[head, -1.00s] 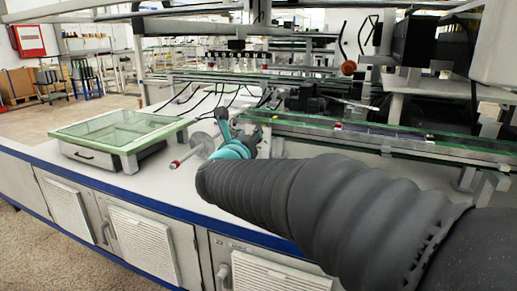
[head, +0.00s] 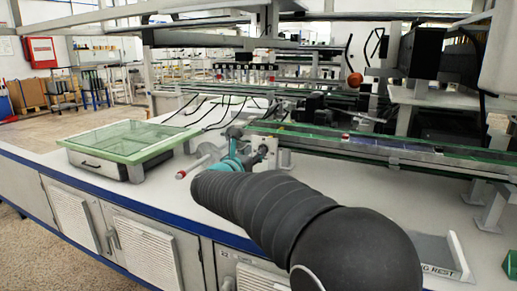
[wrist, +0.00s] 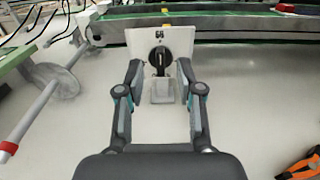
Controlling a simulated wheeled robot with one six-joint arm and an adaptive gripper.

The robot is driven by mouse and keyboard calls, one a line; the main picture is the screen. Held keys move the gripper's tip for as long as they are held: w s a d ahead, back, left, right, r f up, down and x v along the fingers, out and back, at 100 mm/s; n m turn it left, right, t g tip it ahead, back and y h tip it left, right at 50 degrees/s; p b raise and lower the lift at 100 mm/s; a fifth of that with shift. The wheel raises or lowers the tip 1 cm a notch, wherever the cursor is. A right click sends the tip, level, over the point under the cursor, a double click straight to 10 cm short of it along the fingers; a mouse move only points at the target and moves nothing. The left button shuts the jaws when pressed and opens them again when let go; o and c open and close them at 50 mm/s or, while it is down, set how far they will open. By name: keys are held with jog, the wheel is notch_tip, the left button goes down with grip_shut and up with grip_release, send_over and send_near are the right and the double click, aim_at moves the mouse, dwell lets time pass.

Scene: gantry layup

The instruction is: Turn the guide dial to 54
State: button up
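The guide dial (wrist: 160,57) is a black round knob with a pale pointer bar, set on a white upright plate (wrist: 140,45). A small dark number stands above the knob, too blurred to read surely. In the wrist view my gripper (wrist: 159,72) is open, with one finger on each side of the dial and visible space between the fingers and the knob. In the head view my gripper (head: 240,155) shows as teal and grey parts at the rail's near end, and the dial cannot be made out there.
A green rail (wrist: 225,22) runs behind the dial plate. A rod with discs and a red end (wrist: 42,98) lies to the left. A glass-topped box (head: 125,140) stands left on the white bench.

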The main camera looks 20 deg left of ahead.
aim_at(260, 147)
jog(key=shift+w+d, duration=0.15)
jog(key=shift+w, duration=1.65)
grip_shut()
